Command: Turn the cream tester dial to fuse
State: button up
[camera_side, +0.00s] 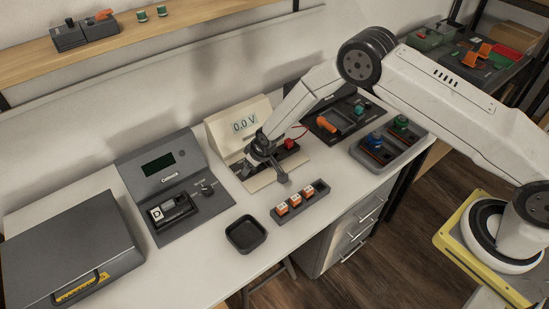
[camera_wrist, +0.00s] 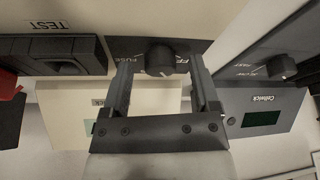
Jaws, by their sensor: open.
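The cream tester (camera_side: 228,122) stands at the middle of the bench, its screen reading 0.0 V. In the wrist view its black round dial (camera_wrist: 160,59) sits on a dark strip with white lettering, partly covered. My gripper (camera_wrist: 160,66) is open, with one finger on each side of the dial and a gap visible around it. I cannot tell which mark the dial points to. In the side view my gripper (camera_side: 266,158) is low in front of the tester and hides the dial.
A grey tester (camera_side: 162,158) with its own dial stands to the left. A black tray (camera_side: 246,236) and a holder with orange-and-white parts (camera_side: 296,204) lie in front. A red part (camera_side: 291,144) is close to the gripper's right. A grey case (camera_side: 70,250) fills the left end.

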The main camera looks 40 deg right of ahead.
jog(key=shift+r, duration=0.1)
jog(key=v, duration=0.7)
jog(key=shift+r, duration=0.2)
jog(key=shift+s, duration=0.15)
dwell(0.4)
jog(key=n, duration=0.3)
jog(key=w+n+g, duration=0.1)
jog(key=n, duration=0.2)
jog(key=w+n+g, duration=0.1)
jog(key=n, duration=0.2)
jog(key=shift+w+a+f, duration=0.2)
jog(key=shift+a, duration=0.2)
jog(key=n, duration=0.1)
jog(key=n+g, duration=0.1)
jog(key=n, duration=0.2)
jog(key=shift+w+r+n+h, duration=0.15)
jog(key=shift+w+n+h, duration=0.15)
jog(key=shift+w+h, duration=0.1)
jog(key=n, duration=0.2)
jog(key=n+g, duration=0.1)
jog(key=n, duration=0.1)
jog(key=shift+w+r, duration=0.2)
jog(key=shift+r, duration=0.15)
